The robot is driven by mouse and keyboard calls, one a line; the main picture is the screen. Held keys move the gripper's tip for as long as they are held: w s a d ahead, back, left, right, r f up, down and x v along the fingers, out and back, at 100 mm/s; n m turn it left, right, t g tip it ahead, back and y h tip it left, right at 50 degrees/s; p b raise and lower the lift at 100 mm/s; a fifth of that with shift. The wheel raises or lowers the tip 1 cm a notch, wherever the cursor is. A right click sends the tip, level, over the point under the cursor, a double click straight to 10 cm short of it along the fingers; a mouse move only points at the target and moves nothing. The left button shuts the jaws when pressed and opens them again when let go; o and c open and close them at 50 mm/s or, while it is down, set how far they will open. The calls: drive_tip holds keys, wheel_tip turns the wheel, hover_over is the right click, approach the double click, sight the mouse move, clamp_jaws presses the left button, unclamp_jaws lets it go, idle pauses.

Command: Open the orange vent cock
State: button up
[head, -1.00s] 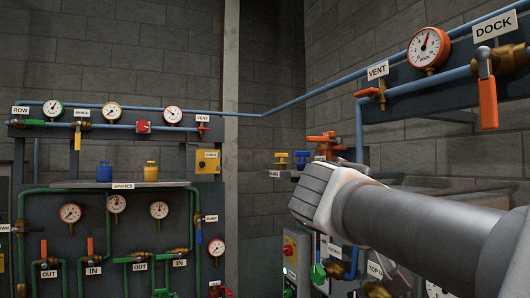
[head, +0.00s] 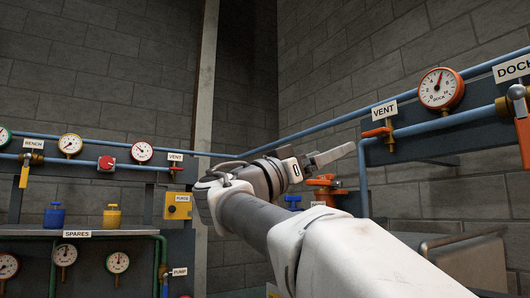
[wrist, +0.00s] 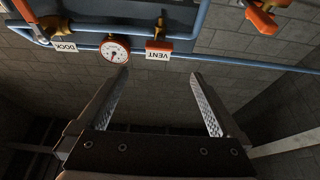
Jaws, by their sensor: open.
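The orange vent cock (head: 376,132) is a small orange lever on a brass fitting under a VENT sign on the right-hand wall panel. Its lever points left from the fitting, roughly level. In the wrist view the cock (wrist: 158,44) is upside down, near the top middle, by its VENT label. My gripper (head: 346,151) is below and left of the cock in the head view. In the wrist view my gripper (wrist: 160,74) is open and empty, its two fingers apart, with the cock beyond the fingertips and clear of them.
A blue pipe (head: 450,122) runs along the panel. Another VENT label (head: 175,157) with a red lever is on the far left panel.

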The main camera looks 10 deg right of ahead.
sight(372, 132)
drive_tip(key=p+x, duration=0.6)
drive_tip(key=x, duration=1)
drive_tip(key=shift+r, duration=0.25)
drive_tip(key=shift+w+d+r+p, duration=0.15)
drive_tip(key=shift+d+p, duration=0.15)
drive_tip(key=shift+d, duration=0.25)
drive_tip(key=c, duration=1.2)
